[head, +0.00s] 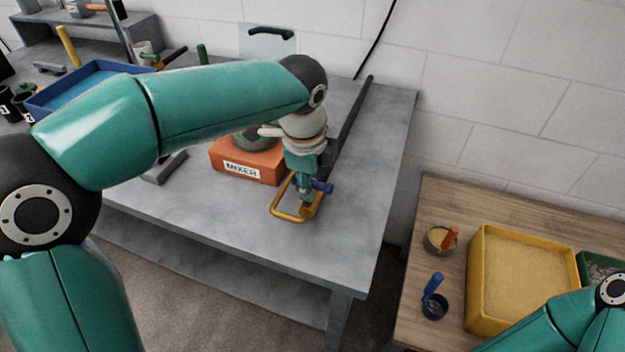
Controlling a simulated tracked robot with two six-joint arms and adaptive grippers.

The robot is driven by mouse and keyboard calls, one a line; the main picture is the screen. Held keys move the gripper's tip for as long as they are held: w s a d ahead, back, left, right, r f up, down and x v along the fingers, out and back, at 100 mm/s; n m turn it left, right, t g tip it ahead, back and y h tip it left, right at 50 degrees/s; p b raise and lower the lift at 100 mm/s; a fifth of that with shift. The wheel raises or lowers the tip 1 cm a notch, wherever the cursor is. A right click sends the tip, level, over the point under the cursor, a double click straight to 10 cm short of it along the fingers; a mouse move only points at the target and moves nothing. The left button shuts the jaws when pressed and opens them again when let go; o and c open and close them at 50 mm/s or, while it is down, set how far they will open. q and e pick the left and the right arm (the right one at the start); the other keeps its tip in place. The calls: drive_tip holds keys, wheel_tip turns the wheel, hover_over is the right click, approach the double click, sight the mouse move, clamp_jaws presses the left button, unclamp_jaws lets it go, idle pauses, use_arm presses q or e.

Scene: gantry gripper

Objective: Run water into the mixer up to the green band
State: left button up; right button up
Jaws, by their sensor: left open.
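The orange mixer base (228,157), labelled MIXER, stands on the grey bench. A dark round vessel part (250,141) shows on top, partly behind my left wrist. I cannot see a green band or a water level. My left gripper (306,192) points down just right of the mixer and is open. Its tips are close to a blue handle-like part (325,187) and a yellow looped frame (284,213); I cannot tell whether they touch. My right gripper is out of view; only my right arm shows at the bottom right.
A dark bar (349,115) runs along the grey bench (345,235) near its right edge. A blue tray (52,107) is at the back left. A separate wooden table (425,270) holds a yellow sand-filled bin (476,285) and small cups. The bench's front is clear.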

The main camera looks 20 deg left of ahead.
use_arm(q)
drive_tip(key=shift+c, duration=0.4)
drive_tip(key=shift+d, duration=0.1)
clamp_jaws()
drive_tip(key=shift+n+p, duration=0.4)
drive_tip(key=shift+n, duration=1)
drive_tip(key=shift+n+y+p, duration=0.4)
drive_tip(key=shift+n+y, duration=0.1)
drive_tip(key=shift+n, duration=1.2)
drive_tip(key=shift+o, duration=0.4)
unclamp_jaws()
